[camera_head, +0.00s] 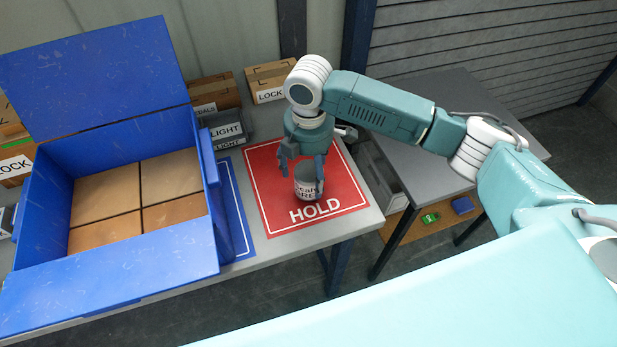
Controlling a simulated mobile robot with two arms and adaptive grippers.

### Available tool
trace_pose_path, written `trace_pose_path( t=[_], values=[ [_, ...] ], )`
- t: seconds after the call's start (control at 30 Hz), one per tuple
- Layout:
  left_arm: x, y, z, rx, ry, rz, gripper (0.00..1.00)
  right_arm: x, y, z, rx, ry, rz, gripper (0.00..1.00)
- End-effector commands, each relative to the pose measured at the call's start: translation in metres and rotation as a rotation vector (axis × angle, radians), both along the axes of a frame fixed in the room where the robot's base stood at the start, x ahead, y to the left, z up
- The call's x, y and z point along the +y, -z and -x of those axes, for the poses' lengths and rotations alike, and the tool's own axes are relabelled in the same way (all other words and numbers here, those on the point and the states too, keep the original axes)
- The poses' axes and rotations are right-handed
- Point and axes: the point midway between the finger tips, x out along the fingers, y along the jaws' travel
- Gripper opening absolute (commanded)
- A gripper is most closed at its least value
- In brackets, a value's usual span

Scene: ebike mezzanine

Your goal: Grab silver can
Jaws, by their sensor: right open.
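The silver can (304,188), with dark lettering on its side, stands on the red HOLD mat (344,208) on the grey table. My right gripper (303,180) points down at the can from above, with its dark fingers open. One finger shows on the left of the can and one on its right front. I cannot tell whether the fingers touch it. Part of the can is hidden by the gripper. My left gripper is not in view.
A large open blue bin (135,240) with cardboard boxes inside stands left of the mat. Cardboard boxes (265,84) and grey LIGHT bins (226,130) line the back. A lower grey table (430,150) stands to the right, beyond a grey container (380,175).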

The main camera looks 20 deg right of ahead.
Motion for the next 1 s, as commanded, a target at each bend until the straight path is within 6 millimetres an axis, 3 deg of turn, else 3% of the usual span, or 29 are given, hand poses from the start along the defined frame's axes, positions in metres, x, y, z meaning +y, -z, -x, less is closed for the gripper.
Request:
trace_pose_path(
  t=[0.1, 0.3, 0.53, 0.83, 1.0],
  values=[
    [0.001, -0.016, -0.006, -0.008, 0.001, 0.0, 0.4, 0.0, 0.016, 0.003, 0.006, 0.001, 0.003, 0.77],
    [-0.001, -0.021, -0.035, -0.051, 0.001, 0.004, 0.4, 0.0, 0.04, 0.002, 0.002, -0.001, 0.001, 0.77],
    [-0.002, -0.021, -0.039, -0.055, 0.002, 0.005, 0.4, 0.0, 0.042, 0.001, 0.0, -0.001, 0.001, 0.77],
    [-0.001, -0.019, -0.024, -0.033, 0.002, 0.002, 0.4, 0.0, 0.042, 0.001, 0.0, 0.0, 0.001, 0.19],
    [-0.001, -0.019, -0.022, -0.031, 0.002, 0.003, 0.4, 0.001, 0.041, 0.001, -0.002, 0.0, 0.0, 0.18]
  ],
)
